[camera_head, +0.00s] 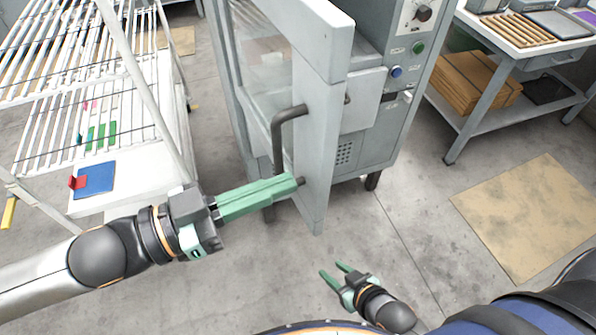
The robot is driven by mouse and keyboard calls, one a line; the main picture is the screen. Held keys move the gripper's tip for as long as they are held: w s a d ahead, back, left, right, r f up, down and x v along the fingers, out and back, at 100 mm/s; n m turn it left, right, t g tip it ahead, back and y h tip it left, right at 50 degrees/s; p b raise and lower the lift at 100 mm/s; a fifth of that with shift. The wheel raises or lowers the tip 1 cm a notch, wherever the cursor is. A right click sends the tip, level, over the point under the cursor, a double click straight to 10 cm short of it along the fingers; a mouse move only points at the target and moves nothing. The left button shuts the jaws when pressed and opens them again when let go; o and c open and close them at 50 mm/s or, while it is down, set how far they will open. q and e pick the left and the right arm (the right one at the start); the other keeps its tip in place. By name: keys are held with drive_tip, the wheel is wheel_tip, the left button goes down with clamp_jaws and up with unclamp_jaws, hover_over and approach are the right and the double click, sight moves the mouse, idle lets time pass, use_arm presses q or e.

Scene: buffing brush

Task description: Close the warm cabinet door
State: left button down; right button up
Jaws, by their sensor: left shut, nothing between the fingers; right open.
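The warm cabinet (398,105) is a grey metal unit in the upper middle. Its door (322,130) stands open and swung toward me, with a glass pane and a dark bar handle (277,135) on its left face. My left gripper (298,183) is shut and empty, with its green fingertips close to the lower end of the handle and the door's edge. I cannot tell whether they touch. My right gripper (334,273) is open and empty, low over the floor, below and apart from the door.
A white slatted rack (115,180) with a blue pad (95,178) stands at the left. A workbench (480,40) with trays and a cardboard stack (470,82) stands at the upper right. A tan mat (515,215) lies on the floor; the floor before the cabinet is clear.

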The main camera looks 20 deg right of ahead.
sight(320, 170)
use_arm(q)
drive_tip(key=shift+w+d, duration=0.15)
drive_tip(key=shift+d, duration=0.75)
drive_tip(key=shift+w+d, duration=0.15)
drive_tip(key=shift+d, duration=0.75)
